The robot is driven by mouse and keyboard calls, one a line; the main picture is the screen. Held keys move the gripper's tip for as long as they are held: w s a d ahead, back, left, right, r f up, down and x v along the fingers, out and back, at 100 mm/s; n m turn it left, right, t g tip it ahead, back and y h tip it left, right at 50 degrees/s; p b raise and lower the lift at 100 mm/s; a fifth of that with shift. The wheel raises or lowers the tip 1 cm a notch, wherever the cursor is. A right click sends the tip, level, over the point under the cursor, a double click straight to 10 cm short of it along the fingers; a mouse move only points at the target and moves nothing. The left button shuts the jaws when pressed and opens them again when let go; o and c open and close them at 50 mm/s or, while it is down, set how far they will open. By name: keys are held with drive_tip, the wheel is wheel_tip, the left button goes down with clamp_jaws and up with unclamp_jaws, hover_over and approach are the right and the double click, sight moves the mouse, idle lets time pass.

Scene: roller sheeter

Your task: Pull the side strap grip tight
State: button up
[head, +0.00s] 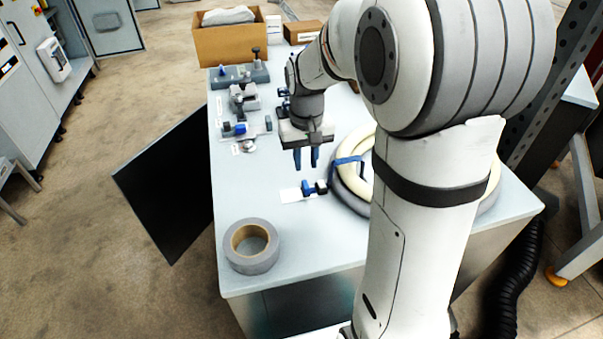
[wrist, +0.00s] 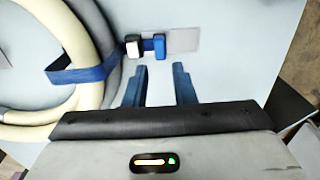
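A blue strap (head: 347,161) is wrapped around a coil of cream and grey hose (head: 346,178) on the table. Beside the coil lies a small fitting with a blue block (head: 307,188) and a dark block (head: 321,187) on a pale plate (head: 290,195). In the wrist view the blue block (wrist: 159,46) stands next to the dark block with a white face (wrist: 133,47). I cannot tell for certain which block is the strap grip. My gripper (head: 306,162) points down with its blue fingers apart and empty, just short of the fitting; it also shows in the wrist view (wrist: 161,68).
A roll of grey tape (head: 251,246) sits at the table's near left corner. Clamps and small fixtures (head: 240,98) line the left edge. A cardboard box (head: 228,42) stands at the far end. The table between tape and fitting is clear.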

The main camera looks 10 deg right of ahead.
sight(306, 184)
wheel_tip(306, 184, down, 8)
drive_tip(key=shift+r, duration=0.25)
drive_tip(key=shift+c, duration=0.5)
clamp_jaws()
